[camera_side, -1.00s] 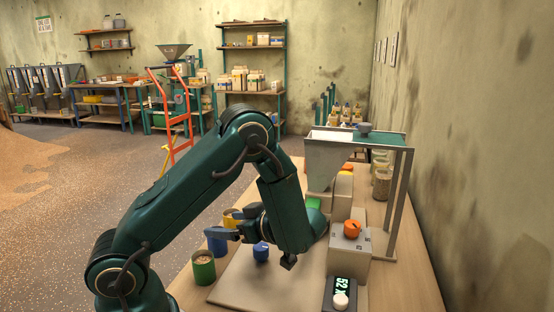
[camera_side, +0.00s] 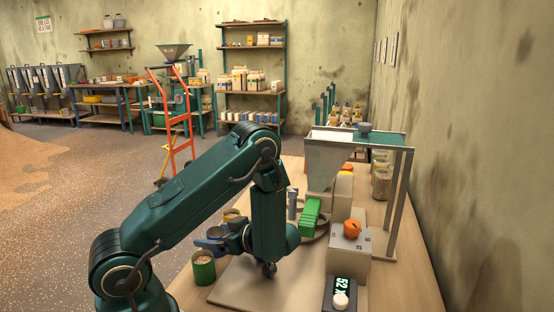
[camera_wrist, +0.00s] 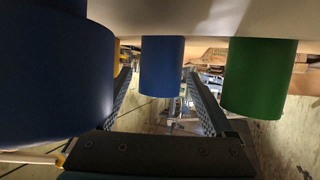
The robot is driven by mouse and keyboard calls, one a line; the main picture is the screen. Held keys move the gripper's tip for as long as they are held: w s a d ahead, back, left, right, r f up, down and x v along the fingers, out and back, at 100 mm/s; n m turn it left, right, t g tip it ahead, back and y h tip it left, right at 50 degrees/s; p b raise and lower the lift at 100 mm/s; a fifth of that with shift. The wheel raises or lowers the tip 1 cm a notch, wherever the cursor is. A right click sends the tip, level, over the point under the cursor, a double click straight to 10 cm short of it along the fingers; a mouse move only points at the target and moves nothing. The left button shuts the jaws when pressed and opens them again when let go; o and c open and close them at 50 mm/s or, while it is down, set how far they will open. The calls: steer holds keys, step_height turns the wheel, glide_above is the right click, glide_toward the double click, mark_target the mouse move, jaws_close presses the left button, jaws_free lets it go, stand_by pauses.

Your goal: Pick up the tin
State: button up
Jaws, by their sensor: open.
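In the wrist view, which looks upside down, a blue tin (camera_wrist: 162,65) stands between the two fingers of my open gripper (camera_wrist: 158,85), with gaps on both sides. A green tin (camera_wrist: 260,78) is to the right, outside the fingers. A larger-looking blue shape (camera_wrist: 50,75) fills the left side, close to the camera. In the side view, my gripper (camera_side: 212,243) points left, low over the table by the tins. My gripper and wrist partly hide the blue tin there.
A grey hopper frame (camera_side: 397,205) stands at right, with a green stepped piece (camera_side: 311,216) below it. An orange knob (camera_side: 352,229) sits on a grey box, with a display unit (camera_side: 342,292) in front. The board's front part (camera_side: 250,290) is clear.

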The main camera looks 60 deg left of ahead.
jaws_close()
steer(key=shift+r, duration=0.15)
step_height(320, 180, up, 10)
stand_by(0.6)
